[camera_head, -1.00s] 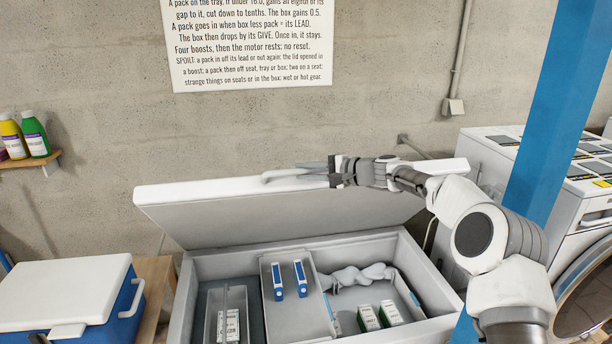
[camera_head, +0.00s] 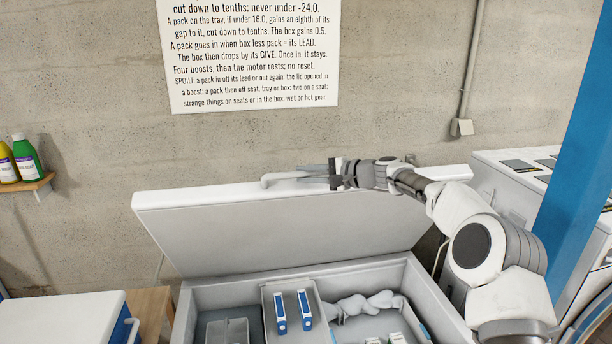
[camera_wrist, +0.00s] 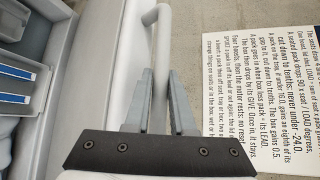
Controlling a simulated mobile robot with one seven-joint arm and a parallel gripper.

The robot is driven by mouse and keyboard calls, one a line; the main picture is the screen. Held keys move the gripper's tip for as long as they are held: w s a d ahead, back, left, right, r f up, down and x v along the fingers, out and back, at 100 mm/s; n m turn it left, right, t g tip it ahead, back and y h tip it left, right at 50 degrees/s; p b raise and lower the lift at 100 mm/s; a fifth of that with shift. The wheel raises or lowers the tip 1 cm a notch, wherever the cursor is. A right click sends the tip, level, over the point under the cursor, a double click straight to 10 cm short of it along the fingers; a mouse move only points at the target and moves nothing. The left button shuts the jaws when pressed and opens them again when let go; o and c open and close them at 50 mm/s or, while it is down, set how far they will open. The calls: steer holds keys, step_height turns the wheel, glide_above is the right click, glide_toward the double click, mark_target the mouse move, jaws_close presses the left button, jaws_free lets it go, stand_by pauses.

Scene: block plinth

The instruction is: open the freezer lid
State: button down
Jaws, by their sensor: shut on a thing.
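The freezer lid (camera_head: 270,240) is white and stands tilted up and back on its rear edge, with the freezer (camera_head: 430,292) open below it. A pale bar handle (camera_head: 290,177) runs along the lid's upper edge. My gripper (camera_head: 334,174) is at that edge and shut on the handle. In the wrist view the handle (camera_wrist: 157,18) passes down between my two fingers (camera_wrist: 163,100). The part of the handle between the fingers is partly hidden.
Inside the freezer are two blue-and-white packs (camera_head: 292,310), a small grey tray (camera_head: 227,330) and a crumpled grey bag (camera_head: 366,304). A blue cooler with a white lid (camera_head: 65,318) stands left. A blue post (camera_head: 575,150) and white machine (camera_head: 515,195) stand right. A printed sign (camera_head: 253,55) hangs behind.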

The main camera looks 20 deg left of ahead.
stand_by(0.3)
steer(key=c, duration=0.8)
jaws_free()
steer(key=shift+o, duration=0.2)
steer(key=shift+d, duration=0.1)
steer(key=b+v, duration=0.4)
steer(key=v, duration=1.3)
steer(key=shift+b, duration=0.3)
steer(key=shift+d+r, duration=0.1)
steer(key=shift+d, duration=0.05)
